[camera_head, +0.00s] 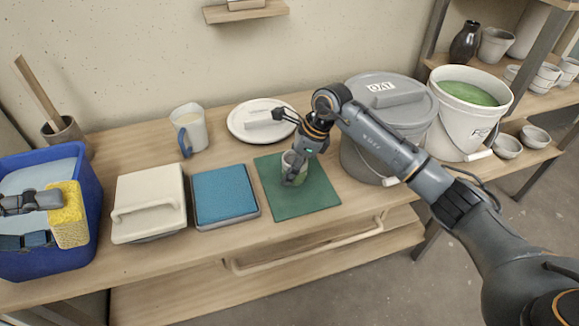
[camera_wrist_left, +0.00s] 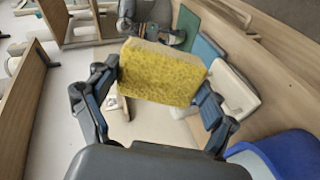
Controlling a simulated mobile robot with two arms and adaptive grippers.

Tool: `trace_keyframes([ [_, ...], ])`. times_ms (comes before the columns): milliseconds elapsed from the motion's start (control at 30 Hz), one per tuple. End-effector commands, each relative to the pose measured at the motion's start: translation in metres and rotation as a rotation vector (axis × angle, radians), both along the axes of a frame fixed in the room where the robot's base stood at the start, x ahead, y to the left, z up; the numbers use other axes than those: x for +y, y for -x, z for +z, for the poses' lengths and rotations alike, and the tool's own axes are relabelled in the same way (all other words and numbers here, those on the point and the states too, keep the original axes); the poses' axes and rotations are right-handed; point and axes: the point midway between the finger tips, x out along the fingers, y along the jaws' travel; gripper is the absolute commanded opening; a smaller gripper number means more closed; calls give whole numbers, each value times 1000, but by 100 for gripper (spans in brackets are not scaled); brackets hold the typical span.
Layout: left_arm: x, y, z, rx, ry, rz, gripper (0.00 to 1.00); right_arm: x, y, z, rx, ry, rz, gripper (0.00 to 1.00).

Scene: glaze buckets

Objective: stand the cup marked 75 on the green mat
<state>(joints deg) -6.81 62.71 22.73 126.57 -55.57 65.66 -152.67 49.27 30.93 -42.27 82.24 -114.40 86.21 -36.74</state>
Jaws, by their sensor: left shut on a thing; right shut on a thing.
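A small light cup (camera_head: 291,172) is at the middle of the green mat (camera_head: 312,199), seemingly upright. Whether its base touches the mat is hard to tell, and I cannot read a mark on it. My right gripper (camera_head: 297,157) is shut on this cup from above and behind, hiding part of it. My left gripper (camera_head: 40,220) is over the blue tub (camera_head: 85,240) at the left, shut on a yellow sponge (camera_head: 69,214). In the left wrist view the sponge (camera_wrist_left: 160,75) sits between both fingers. The green mat (camera_wrist_left: 187,26) shows at the top there.
A blue pad (camera_head: 224,192) and a white lidded box (camera_head: 148,198) lie left of the mat. A jug (camera_head: 190,126) and a white plate (camera_head: 240,128) stand behind. A lidded grey bucket (camera_head: 362,158) and a green glaze bucket (camera_head: 455,128) stand at the right.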

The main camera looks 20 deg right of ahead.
Motion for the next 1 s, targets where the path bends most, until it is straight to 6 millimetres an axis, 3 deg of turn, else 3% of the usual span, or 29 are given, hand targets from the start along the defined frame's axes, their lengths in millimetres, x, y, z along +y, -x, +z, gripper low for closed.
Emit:
trace_keyframes([
  [233,0,0,-4,0,0,0,62,0,0,-3,-1,0,0,17],
  [267,0,0,-3,0,0,0,62,0,0,-3,0,0,0,56],
  [367,0,0,-2,0,0,0,62,0,0,-2,0,0,0,77],
  [733,0,0,0,0,0,0,62,0,0,1,0,0,0,78],
  [867,0,0,2,0,0,0,62,-6,1,13,-2,2,-2,78],
  [1000,0,0,5,0,0,0,62,-16,5,40,-4,3,-2,78],
])
